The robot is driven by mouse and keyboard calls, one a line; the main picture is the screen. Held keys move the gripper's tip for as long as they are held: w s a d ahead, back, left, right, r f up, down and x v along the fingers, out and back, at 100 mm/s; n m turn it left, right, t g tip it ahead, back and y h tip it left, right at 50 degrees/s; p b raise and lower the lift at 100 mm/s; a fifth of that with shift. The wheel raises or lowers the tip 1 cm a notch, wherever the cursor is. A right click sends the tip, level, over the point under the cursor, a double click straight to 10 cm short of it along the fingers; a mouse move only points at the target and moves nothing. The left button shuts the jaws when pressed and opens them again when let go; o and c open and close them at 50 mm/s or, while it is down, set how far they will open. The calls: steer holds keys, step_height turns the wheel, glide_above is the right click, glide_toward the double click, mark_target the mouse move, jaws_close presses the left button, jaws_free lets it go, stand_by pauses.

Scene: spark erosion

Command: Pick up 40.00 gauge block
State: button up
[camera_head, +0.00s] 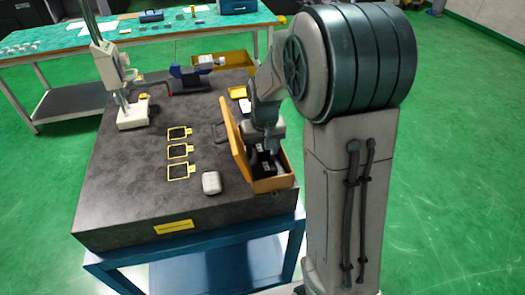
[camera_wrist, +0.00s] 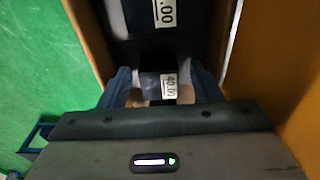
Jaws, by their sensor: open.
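In the wrist view a block labelled "40.00" (camera_wrist: 168,88) sits low in the dark lining of a wooden box. My gripper (camera_wrist: 162,88) is open over it, with one blue finger on each side of the block. I cannot tell whether the fingers touch it. Another block marked ".00" (camera_wrist: 165,12) lies farther up in the same lining. In the head view my gripper (camera_head: 270,150) reaches down into the open wooden box (camera_head: 272,184), and my arm hides part of the inside.
The box's raised lid (camera_head: 235,140) stands along its left side. The box is at the right edge of a dark granite plate (camera_head: 125,195). A grey rounded object (camera_head: 211,183), several yellow-framed pieces (camera_head: 178,151) and a gauge stand (camera_head: 132,113) are left of it.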

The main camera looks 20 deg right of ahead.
jaws_close()
steer(key=shift+r, duration=0.1)
steer(key=shift+r, duration=0.1)
